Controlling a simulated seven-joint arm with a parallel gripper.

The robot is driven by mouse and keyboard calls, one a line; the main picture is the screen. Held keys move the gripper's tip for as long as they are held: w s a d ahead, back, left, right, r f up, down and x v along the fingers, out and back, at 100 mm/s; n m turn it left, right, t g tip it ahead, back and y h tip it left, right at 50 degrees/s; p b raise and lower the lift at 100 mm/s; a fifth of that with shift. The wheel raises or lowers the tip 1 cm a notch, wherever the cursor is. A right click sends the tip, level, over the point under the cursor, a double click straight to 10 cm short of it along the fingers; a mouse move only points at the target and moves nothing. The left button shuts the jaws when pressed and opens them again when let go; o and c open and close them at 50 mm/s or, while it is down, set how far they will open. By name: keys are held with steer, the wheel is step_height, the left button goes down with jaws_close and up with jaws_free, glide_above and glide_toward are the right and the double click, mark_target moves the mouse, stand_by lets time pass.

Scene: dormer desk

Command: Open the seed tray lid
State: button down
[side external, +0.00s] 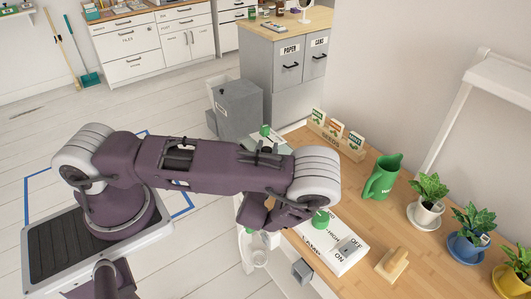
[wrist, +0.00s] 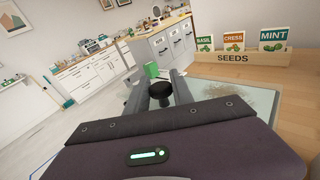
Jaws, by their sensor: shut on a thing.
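The seed tray lid (wrist: 258,98) is a pale, see-through panel with a brown patch showing under it, to the right of my fingers in the wrist view. A pale corner of it shows behind my arm in the side view (side external: 283,144). My gripper (wrist: 160,88) is shut on a dark round knob (wrist: 160,92) between its two grey fingers. My arm hides most of the tray there, and I cannot tell whether the lid is raised.
A wooden seed packet rack (side external: 336,138) stands beyond the tray near the wall. A grey bin (side external: 238,108) stands off the desk's far end.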

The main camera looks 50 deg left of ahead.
mark_target(281, 152)
steer(key=w+r+m+g+h, duration=0.1)
steer(key=w+r+m+g, duration=0.1)
steer(key=w+r+m+g+h, duration=0.1)
steer(key=w+r+g, duration=0.1)
steer(key=w+r, duration=0.1)
steer(key=shift+w+r+m+g, duration=0.1)
steer(key=shift+r+m+g, duration=0.1)
steer(key=shift+m+g, duration=0.15)
steer(key=w+m+g, duration=0.4)
steer(key=w+g, duration=0.4)
steer(key=w, duration=0.1)
steer(key=shift+w+m+h, duration=0.35)
steer(key=shift+h, duration=0.05)
steer(key=c, duration=1.1)
jaws_free()
steer(key=shift+c, duration=0.2)
steer(key=shift+w, duration=0.1)
